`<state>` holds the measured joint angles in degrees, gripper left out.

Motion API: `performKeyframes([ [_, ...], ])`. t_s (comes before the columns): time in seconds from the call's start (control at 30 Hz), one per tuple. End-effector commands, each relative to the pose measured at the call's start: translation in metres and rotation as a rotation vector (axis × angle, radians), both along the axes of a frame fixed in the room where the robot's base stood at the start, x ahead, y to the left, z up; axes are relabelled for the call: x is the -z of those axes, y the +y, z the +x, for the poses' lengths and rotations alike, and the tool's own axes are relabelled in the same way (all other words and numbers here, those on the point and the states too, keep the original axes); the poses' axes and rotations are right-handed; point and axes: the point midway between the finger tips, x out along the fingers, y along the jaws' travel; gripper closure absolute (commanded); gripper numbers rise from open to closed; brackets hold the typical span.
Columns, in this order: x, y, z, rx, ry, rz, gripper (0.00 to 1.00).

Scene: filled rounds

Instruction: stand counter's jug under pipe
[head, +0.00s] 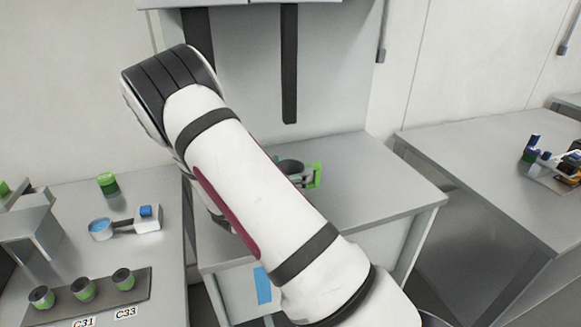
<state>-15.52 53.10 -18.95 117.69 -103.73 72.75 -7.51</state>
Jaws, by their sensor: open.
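A dark grey, round-mouthed vessel with a green, squared handle-like part (316,176), which looks like the jug, stands on the middle counter (372,168). My arm covers its left and lower parts. A dark vertical bar (289,70) hangs above the counter in front of the grey back panel; I cannot tell whether it is the pipe. My white arm crosses the view from lower right to upper left and bends at a black joint.
The left bench holds a tray (58,314) with several green-banded cups, a green-topped jar (107,183), a blue-filled pan (101,229) and a white block-like device (147,220). A right bench (480,150) carries blue and orange items. The middle counter's right side is clear.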

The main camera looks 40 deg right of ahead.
Motion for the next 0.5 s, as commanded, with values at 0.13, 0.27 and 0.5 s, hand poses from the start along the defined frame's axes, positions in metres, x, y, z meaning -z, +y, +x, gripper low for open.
performKeyframes([
  [0.13,-0.002,0.0,0.0,0.0,0.0,0.0,0.1],
  [0.27,-0.002,0.01,-0.003,-0.003,0.002,0.002,0.1],
  [0.5,-0.002,0.055,-0.018,-0.005,0.001,0.002,0.1],
])
